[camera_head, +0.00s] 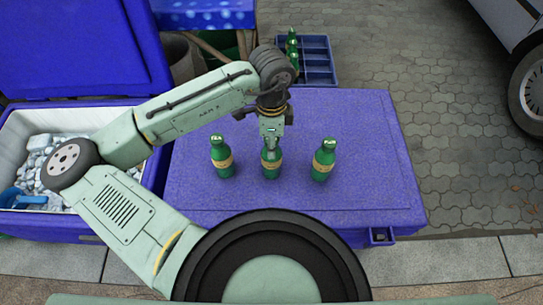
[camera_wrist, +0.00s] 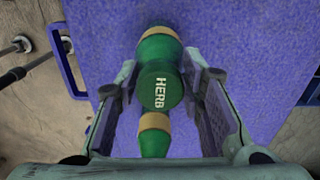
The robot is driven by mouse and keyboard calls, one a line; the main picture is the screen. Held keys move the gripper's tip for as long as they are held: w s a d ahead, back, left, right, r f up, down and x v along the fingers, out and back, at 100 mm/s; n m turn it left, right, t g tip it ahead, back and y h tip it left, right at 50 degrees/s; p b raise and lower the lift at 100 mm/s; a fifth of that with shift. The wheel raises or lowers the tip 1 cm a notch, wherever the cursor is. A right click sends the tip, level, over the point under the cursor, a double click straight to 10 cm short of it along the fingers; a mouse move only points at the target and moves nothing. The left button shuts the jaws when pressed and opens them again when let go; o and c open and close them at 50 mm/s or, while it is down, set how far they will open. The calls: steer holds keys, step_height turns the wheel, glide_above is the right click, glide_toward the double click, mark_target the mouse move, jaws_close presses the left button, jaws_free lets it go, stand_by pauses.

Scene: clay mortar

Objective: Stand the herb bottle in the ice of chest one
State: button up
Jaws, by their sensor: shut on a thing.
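The herb bottle (camera_head: 271,166), green with a tan band, is the middle one of three upright bottles on a closed blue lid. My gripper (camera_head: 271,137) is above it and shut around its upper part. In the wrist view the lettering HERB is on the green bottle (camera_wrist: 160,90) between the fingers. I cannot tell whether its base touches the lid. An open blue chest (camera_head: 95,116) with a white lining stands at the left, with ice (camera_head: 38,160) in it. No number is legible on it. My arm hides part of its right side.
Green bottles stand left (camera_head: 222,158) and right (camera_head: 324,160) of the held one, close by. The blue lid (camera_head: 370,190) is clear at the right. A blue scoop (camera_head: 22,198) lies in the ice. A blue crate (camera_head: 318,62) with green bottles stands behind.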

steer(key=shift+c, duration=1)
step_height(320, 180, up, 19)
steer(key=p, duration=1.2)
steer(key=shift+p, duration=0.35)
